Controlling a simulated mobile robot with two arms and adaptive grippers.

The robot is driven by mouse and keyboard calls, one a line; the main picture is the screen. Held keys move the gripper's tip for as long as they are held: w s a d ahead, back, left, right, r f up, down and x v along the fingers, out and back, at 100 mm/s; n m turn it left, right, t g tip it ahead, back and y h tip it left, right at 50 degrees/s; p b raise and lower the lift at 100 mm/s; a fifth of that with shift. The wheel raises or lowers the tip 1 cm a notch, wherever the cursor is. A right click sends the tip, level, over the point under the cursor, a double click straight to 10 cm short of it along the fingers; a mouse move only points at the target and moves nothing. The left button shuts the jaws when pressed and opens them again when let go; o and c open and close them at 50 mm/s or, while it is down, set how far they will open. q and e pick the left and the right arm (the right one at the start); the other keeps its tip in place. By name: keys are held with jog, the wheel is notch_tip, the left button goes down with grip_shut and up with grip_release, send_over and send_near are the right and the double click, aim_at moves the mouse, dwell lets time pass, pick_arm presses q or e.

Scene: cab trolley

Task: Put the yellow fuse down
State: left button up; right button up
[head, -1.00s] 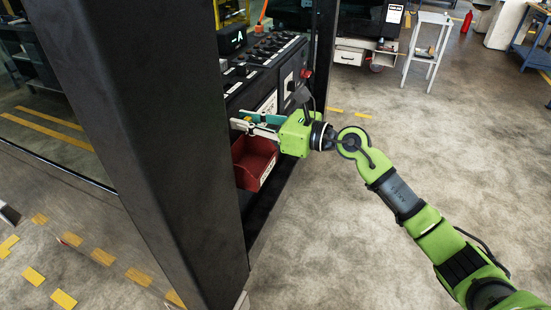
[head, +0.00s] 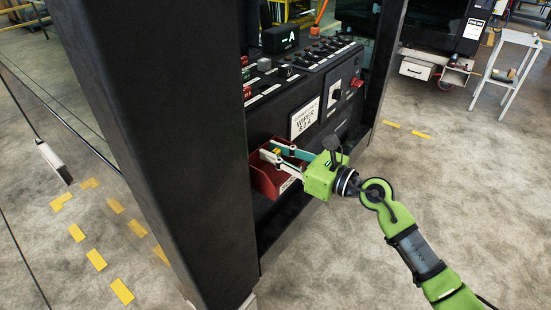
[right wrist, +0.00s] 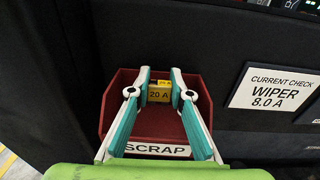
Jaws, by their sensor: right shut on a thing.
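The yellow fuse (right wrist: 159,92) is marked 20 A and sits between the fingertips of my right gripper (right wrist: 159,85). The fuse (head: 277,151) shows small and yellow in the head view. My right gripper (head: 280,149) is shut on it, its fingers reaching in over the red bin. The red bin (head: 266,180) is fixed low on the black panel, and the right wrist view shows its SCRAP label. The fuse appears within the bin's outline (right wrist: 112,105); its height above the bin's floor cannot be told. My left gripper is not in view.
The black panel (head: 283,110) with switches stands behind the bin, with a sign (right wrist: 277,88) reading WIPER 8.0 A. A thick black post (head: 165,140) stands close on the left. The floor to the right is open, with a small trolley (head: 508,75) farther back.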

jog(key=shift+f, duration=0.65)
jog(key=shift+f+b, duration=0.6)
jog(key=shift+f, duration=0.1)
jog(key=o, duration=0.9)
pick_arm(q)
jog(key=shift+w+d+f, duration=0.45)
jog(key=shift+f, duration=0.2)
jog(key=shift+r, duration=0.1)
pick_arm(e)
jog(key=shift+r, duration=0.15)
